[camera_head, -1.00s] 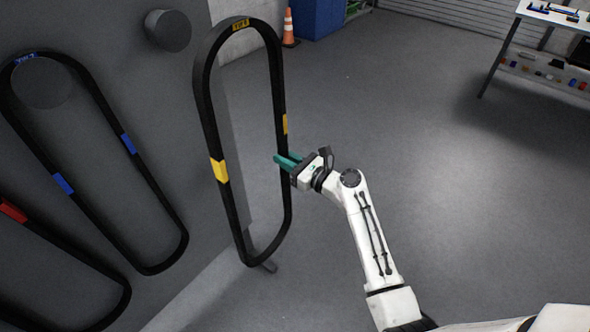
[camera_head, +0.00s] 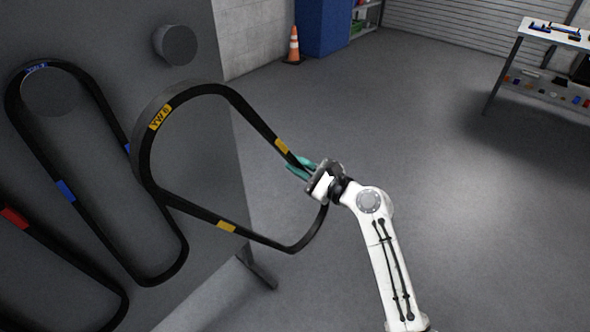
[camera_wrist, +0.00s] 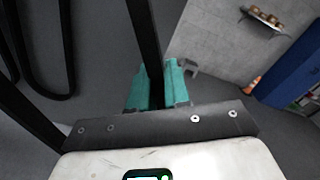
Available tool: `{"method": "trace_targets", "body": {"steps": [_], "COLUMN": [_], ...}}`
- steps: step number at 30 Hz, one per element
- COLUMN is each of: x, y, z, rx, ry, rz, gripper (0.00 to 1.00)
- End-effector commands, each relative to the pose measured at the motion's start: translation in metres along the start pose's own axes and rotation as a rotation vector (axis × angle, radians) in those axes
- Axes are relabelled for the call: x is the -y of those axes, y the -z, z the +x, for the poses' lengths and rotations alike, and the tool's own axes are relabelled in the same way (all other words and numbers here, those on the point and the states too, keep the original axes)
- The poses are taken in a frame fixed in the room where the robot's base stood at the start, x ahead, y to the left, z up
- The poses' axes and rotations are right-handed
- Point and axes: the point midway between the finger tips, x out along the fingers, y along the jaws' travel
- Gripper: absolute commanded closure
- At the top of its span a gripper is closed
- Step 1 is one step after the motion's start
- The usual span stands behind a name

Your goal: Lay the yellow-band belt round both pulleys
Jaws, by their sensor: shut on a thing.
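The yellow-band belt (camera_head: 226,226) is a black loop with yellow patches and a yellow label. My gripper (camera_head: 298,168) is shut on the belt's right-hand strand, near a yellow patch. In the wrist view the teal fingers (camera_wrist: 157,86) clasp the black strand (camera_wrist: 143,35). I cannot make out two pulleys for certain; a bare grey round cylinder (camera_head: 176,45) sticks out of the panel above the belt.
The dark panel (camera_head: 100,25) stands at left, with a blue-band belt (camera_head: 65,190) hung on a round peg and a red-band belt (camera_head: 14,215) beside it. An orange cone (camera_head: 294,46), blue cabinet (camera_head: 322,25) and workbench (camera_head: 560,40) stand behind. The floor at right is clear.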

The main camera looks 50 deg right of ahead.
Motion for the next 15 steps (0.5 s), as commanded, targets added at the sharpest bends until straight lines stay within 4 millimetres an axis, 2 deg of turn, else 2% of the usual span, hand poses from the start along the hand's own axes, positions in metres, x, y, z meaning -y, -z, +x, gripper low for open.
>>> {"method": "trace_targets", "body": {"steps": [7,15], "x": [0.006,0.001], "y": [-0.022,-0.052], "z": [-0.015,-0.022], "rx": [0.002,0.002], "ry": [0.002,0.0], "rz": [-0.165,-0.396], "gripper": [1.0,1.0]}}
